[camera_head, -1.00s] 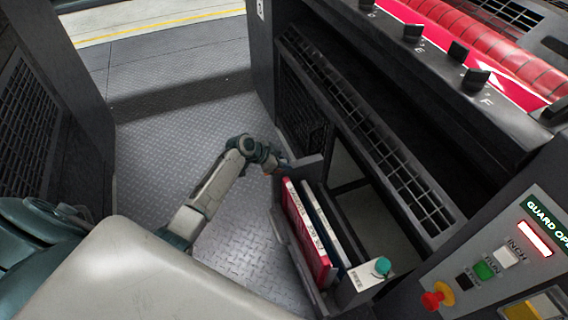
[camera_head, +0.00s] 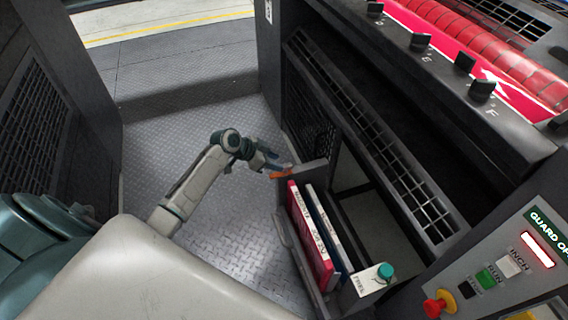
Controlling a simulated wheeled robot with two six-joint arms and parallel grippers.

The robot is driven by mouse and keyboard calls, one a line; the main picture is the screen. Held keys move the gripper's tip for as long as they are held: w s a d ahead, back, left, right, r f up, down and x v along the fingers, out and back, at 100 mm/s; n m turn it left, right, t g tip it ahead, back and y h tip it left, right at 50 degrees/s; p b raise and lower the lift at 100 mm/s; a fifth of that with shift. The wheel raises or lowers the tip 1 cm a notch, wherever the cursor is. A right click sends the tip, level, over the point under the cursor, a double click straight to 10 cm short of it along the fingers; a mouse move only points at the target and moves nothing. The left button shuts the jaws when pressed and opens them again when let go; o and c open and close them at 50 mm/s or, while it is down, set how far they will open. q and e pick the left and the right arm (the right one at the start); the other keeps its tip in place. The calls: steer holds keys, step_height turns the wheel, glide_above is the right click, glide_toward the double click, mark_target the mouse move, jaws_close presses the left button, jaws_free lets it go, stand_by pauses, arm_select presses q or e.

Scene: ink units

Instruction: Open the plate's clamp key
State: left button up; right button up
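Several black clamp keys stand in a row along the dark rail below the red plate (camera_head: 512,92) at the upper right. The letter E is by one key (camera_head: 420,40). The letter F is by another key (camera_head: 482,89), with one more key (camera_head: 465,62) just behind it. My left gripper (camera_head: 281,171) shows orange at its tip, low beside the back end of the book rack and well away from the keys. It is too small to tell whether it is open or shut. My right gripper is out of view.
A control panel (camera_head: 478,262) with a red stop knob (camera_head: 437,303) is at lower right. The floor (camera_head: 185,135) is clear.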

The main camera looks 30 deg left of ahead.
arm_select(q)
steer(key=shift+v, duration=1.5)
